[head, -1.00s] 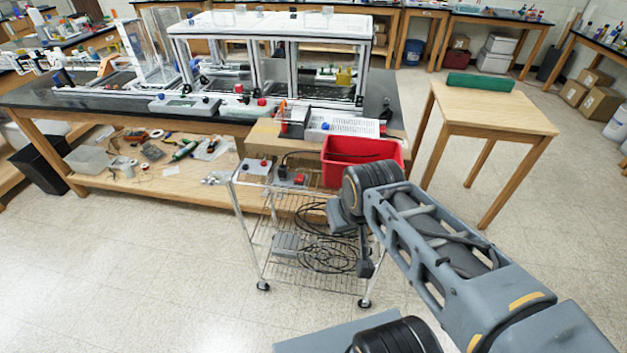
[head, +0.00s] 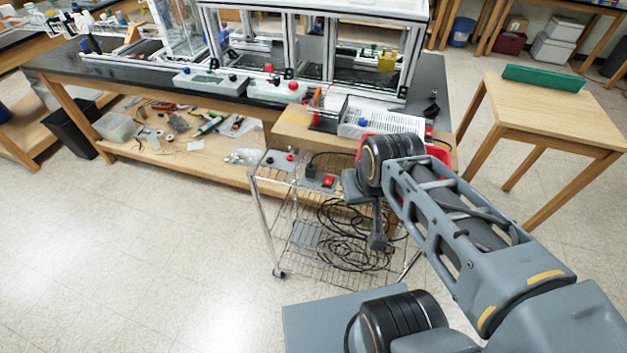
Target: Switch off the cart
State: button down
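The wire cart (head: 307,240) stands in front of the workbench, with metal legs, casters and wire shelves. A red bin (head: 440,155) on the cart's right side is mostly hidden behind my arm. My arm reaches over the right part of the cart. My gripper (head: 376,238) seems to hang below the wrist, to the right of the red switch and apart from it. Its fingers are too small to tell open from shut.
Black cables (head: 345,235) lie coiled on the cart's lower shelves. The long workbench (head: 235,112) with a framed enclosure stands behind the cart. A wooden table (head: 550,100) with a green block stands at the right. The floor (head: 150,240) left of the cart is clear.

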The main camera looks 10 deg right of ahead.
aim_at(328, 179)
jog(key=u, duration=0.1)
jog(key=k, duration=0.65)
jog(key=u, duration=0.55)
jog(key=i, duration=1)
jog(key=z, duration=0.6)
